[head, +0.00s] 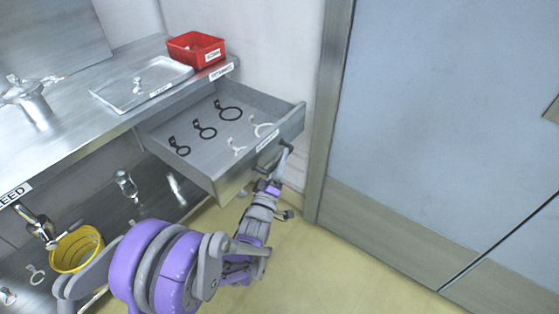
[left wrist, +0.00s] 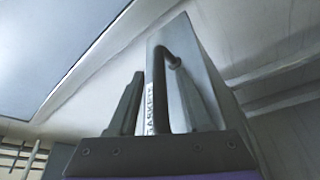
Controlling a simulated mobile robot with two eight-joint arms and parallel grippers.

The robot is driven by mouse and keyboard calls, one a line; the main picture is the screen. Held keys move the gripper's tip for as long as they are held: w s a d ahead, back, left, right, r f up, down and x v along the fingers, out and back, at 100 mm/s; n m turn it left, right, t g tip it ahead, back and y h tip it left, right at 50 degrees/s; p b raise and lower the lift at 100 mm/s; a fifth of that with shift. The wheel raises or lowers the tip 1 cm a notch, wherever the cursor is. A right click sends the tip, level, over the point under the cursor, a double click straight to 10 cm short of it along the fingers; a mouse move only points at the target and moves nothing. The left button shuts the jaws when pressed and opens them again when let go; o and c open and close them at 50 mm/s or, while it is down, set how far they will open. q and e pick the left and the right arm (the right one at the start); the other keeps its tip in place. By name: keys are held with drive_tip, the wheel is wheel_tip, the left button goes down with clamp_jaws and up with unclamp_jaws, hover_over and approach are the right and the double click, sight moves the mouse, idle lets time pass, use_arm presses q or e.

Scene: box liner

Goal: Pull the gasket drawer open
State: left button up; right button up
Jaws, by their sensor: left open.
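The grey gasket drawer (head: 232,182) stands pulled out from under the steel counter, with dark and white ring-shaped gaskets (head: 204,129) lying inside. Its front carries a label, which reads GASKETS in the left wrist view (left wrist: 150,107). My left gripper (head: 283,158) is at the outer side of the drawer front. In the left wrist view its open fingers (left wrist: 162,98) stand on either side of the dark bar handle (left wrist: 160,70). Whether a finger touches the handle I cannot tell. My right gripper is in neither view.
A red bin (head: 196,48) and a metal tray (head: 142,84) stand on the counter (head: 75,118). A yellow bucket (head: 77,250) is on the lower shelf. A large blue-grey door panel (head: 450,120) stands at right. The yellow floor (head: 335,270) before it is clear.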

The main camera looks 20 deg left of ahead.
use_arm(q)
drive_tip(key=v, duration=1)
drive_tip(key=shift+s, duration=0.3)
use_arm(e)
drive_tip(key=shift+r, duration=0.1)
use_arm(q)
drive_tip(key=s+f+m+g, duration=0.3)
drive_tip(key=s+m+g, duration=0.4)
drive_tip(key=s, duration=0.6)
drive_tip(key=s+f+m+g, duration=0.2)
drive_tip(key=s+m+g, duration=0.3)
drive_tip(key=s+g, duration=0.65)
wheel_tip(320, 180, up, 25)
drive_tip(key=t+p, duration=0.3)
drive_tip(key=p, duration=1.9)
drive_tip(key=shift+n+p, duration=0.3)
drive_tip(key=shift+p, duration=0.1)
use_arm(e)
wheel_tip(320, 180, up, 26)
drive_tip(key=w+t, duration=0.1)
